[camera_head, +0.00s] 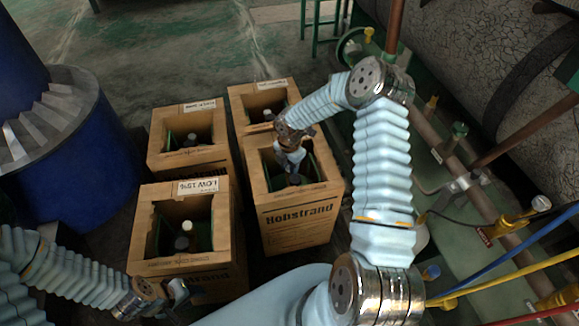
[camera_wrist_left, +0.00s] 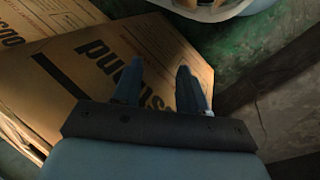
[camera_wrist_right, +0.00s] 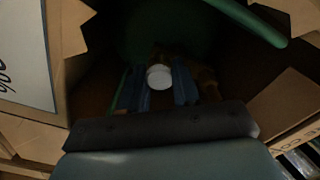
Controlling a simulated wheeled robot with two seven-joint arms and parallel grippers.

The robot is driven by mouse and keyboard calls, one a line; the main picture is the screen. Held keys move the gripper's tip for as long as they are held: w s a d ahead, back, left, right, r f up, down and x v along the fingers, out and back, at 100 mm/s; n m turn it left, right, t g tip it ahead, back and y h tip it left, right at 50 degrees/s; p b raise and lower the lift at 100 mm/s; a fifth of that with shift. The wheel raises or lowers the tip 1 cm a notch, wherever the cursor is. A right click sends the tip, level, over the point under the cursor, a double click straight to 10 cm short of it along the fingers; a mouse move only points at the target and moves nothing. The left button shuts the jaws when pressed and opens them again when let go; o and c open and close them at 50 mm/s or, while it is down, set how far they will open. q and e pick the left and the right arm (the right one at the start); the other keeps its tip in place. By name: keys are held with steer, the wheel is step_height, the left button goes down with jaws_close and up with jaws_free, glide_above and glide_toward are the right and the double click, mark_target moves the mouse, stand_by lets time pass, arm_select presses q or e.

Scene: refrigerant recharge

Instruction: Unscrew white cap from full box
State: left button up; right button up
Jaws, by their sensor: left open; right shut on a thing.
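My right gripper (camera_head: 292,168) reaches down into the opening of the right front cardboard box (camera_head: 298,215), marked "Hohstrand". In the right wrist view, its fingers (camera_wrist_right: 158,88) are shut on a round white cap (camera_wrist_right: 159,77), one finger on each side. The arm hides this cap in the head view. A green cylinder (camera_wrist_right: 165,30) shows behind it, inside the box. My left gripper (camera_head: 178,292) is low at the left front, beside the front left box. In the left wrist view, its fingers (camera_wrist_left: 160,85) are apart and empty, before a printed cardboard side (camera_wrist_left: 100,60).
Other open boxes stand close by: front left with a handwritten label (camera_head: 197,186), back left (camera_head: 190,160) and back right (camera_head: 240,110). The front left box holds a bottle with a white cap (camera_head: 187,226). A blue drum (camera_head: 75,170) stands left; pipes and coloured hoses (camera_head: 510,278) run at right.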

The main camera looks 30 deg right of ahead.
steer(key=shift+r+n+p, duration=0.1)
steer(key=shift+n+p, duration=0.3)
steer(key=shift+n, duration=1.4)
